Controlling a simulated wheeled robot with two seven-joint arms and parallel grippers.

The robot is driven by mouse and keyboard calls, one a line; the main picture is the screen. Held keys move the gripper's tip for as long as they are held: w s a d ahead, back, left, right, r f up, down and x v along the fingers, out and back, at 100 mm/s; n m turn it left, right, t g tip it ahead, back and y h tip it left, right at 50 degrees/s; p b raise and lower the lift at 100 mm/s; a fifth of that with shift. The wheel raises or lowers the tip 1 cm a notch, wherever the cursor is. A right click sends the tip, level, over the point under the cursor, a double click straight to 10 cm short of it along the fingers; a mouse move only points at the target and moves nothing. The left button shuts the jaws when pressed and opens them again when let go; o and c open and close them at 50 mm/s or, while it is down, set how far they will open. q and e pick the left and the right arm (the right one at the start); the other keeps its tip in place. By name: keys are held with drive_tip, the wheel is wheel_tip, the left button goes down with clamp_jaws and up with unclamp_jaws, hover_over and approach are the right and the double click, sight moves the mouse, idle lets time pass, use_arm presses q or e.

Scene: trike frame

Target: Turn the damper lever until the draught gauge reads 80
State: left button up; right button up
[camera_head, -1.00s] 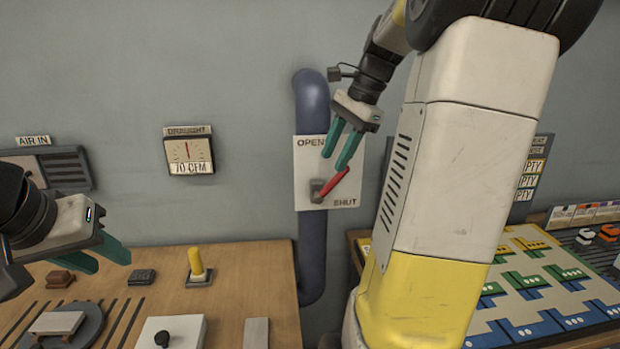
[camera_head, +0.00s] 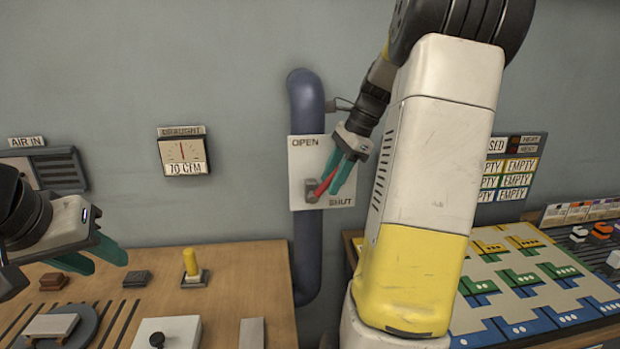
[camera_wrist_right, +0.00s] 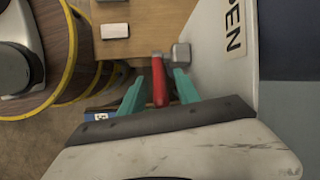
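The red damper lever (camera_head: 322,187) sits on a grey hub on the white OPEN/SHUT plate (camera_head: 305,163), tilted up and right. My right gripper (camera_head: 340,174) is at the lever's free end. In the right wrist view the lever (camera_wrist_right: 159,82) lies between the two teal fingers (camera_wrist_right: 160,92), which stand apart with narrow gaps beside it; firm contact is not visible. The draught gauge (camera_head: 183,151) on the wall reads 70 CFM, its needle about upright. My left gripper (camera_head: 96,257) is open and empty above the bench at the left.
A blue pipe (camera_head: 306,252) runs behind the plate. The wooden bench (camera_head: 235,265) at left carries a yellow peg (camera_head: 191,262), a white box with a black knob (camera_head: 166,333) and small blocks. A board of coloured pieces (camera_head: 510,265) is at right. The wall around the gauge is clear.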

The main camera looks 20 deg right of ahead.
clamp_jaws()
drive_tip(key=shift+r, duration=0.1)
idle(1.3)
